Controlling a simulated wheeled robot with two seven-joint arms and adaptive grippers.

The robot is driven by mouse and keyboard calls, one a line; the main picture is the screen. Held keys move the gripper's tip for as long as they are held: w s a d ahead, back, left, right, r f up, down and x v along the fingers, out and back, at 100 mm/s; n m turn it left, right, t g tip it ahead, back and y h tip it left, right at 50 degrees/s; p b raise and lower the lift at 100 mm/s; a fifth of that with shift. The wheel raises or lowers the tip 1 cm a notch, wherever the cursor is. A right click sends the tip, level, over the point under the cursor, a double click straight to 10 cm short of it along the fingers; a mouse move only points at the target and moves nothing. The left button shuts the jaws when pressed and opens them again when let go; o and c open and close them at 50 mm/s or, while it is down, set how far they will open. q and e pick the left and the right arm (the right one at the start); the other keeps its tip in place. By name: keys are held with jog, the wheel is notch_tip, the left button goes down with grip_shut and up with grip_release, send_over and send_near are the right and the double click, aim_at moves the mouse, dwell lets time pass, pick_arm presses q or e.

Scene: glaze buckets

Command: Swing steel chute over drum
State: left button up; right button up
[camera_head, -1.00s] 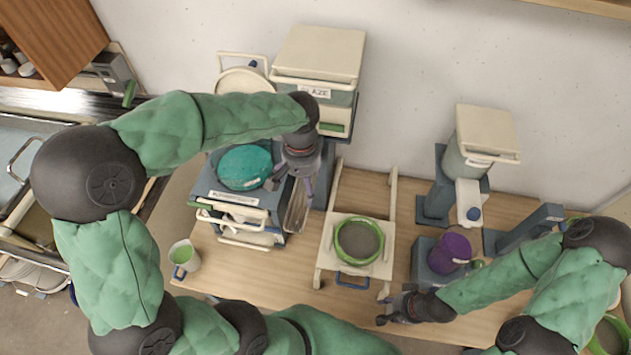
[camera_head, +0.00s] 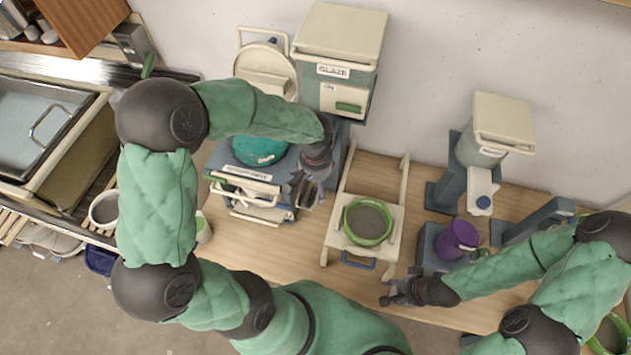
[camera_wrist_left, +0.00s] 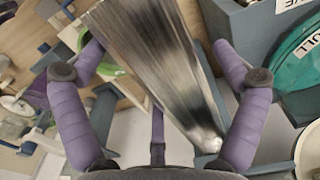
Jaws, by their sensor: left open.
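The steel chute (camera_wrist_left: 150,50) is a long shiny metal trough. In the left wrist view it runs between the two spread purple fingers of my left gripper (camera_wrist_left: 160,75), which is open. In the head view my left gripper (camera_head: 308,180) covers most of the chute, at the right side of the teal bowl (camera_head: 260,150). A round drum with a green rim (camera_head: 368,222) and grey contents sits on a cream sliding frame, right of the gripper; the chute is not over it. My right gripper (camera_head: 395,292) is low near the table's front edge; its jaws are too small to judge.
A glaze box (camera_head: 340,50) stands behind the left gripper. A cream-topped dispenser (camera_head: 500,125) and a purple cup (camera_head: 457,238) stand at the right. Bare wood (camera_head: 265,245) shows left of the sliding frame. A sink lies at the far left.

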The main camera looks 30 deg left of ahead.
pick_arm(q)
jog(key=c, duration=1.7)
jog(key=shift+s+a+m, duration=0.25)
jog(key=shift+a+m, duration=0.15)
jog(key=shift+a, duration=0.35)
jog(key=w+a+m, duration=0.6)
jog(key=a+m, duration=0.2)
jog(key=a, duration=0.2)
jog(key=w+a+m+p, duration=0.1)
jog(key=w+a+m, duration=0.5)
jog(key=a+m, duration=0.3)
jog(key=shift+a, duration=0.45)
jog(key=shift+r, duration=0.1)
